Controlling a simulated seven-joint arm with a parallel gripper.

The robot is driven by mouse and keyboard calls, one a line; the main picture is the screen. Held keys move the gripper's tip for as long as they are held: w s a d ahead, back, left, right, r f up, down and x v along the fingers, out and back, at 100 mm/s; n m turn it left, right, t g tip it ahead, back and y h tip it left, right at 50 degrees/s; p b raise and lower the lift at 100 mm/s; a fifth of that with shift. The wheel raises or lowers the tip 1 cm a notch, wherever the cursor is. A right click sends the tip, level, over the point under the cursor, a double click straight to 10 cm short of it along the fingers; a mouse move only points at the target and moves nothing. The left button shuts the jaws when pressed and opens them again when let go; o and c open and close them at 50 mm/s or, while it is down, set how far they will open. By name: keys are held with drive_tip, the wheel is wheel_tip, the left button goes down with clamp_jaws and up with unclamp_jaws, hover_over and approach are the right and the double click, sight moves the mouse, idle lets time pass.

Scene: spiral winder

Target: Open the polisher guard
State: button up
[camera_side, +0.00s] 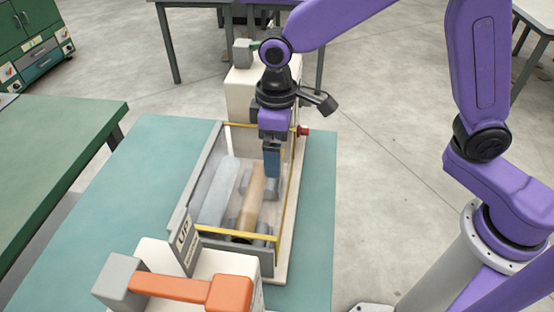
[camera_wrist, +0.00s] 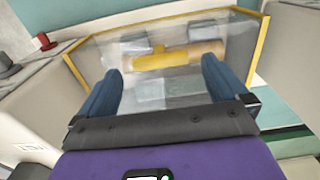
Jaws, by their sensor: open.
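The polisher guard (camera_side: 240,233) is a clear panel with yellow edging on the cream machine, and it lies over the rollers. Its yellow edge also shows in the wrist view (camera_wrist: 253,52). A grey strip runs along its left side, with a label plate reading what looks like "LIFT" (camera_side: 184,236) at the near end. My gripper (camera_side: 272,174) points down at the guard's far right part. In the wrist view my gripper (camera_wrist: 161,68) has its two blue fingers spread, with nothing between them. I cannot tell whether the fingertips touch the panel.
A tan roller (camera_side: 250,198) and a pale grey roller (camera_side: 218,190) lie under the panel. An orange bar (camera_side: 170,286) spans the machine's near end. A red knob (camera_side: 303,130) sticks out at the far right. Teal table top (camera_side: 110,205) is bare to the left; a green bench (camera_side: 55,135) stands beyond.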

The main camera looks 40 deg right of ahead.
drive_tip(key=shift+f, duration=2.25)
drive_tip(key=c, duration=1.5)
drive_tip(key=shift+w+a+r, duration=0.1)
drive_tip(key=shift+r, duration=0.35)
drive_tip(key=shift+w+a+r, duration=0.1)
drive_tip(key=shift+r, duration=0.3)
drive_tip(key=shift+o, duration=0.4)
drive_tip(key=w+a+r, duration=0.4)
drive_tip(key=r, duration=0.3)
drive_tip(key=shift+w+a+r, duration=0.15)
drive_tip(key=shift+a+r, duration=0.1)
drive_tip(key=shift+r, duration=0.1)
drive_tip(key=w+a+r, duration=0.2)
drive_tip(key=w+a, duration=0.6)
drive_tip(key=shift+w+a+r, duration=0.2)
drive_tip(key=shift+w+a, duration=0.05)
drive_tip(key=shift+w, duration=0.05)
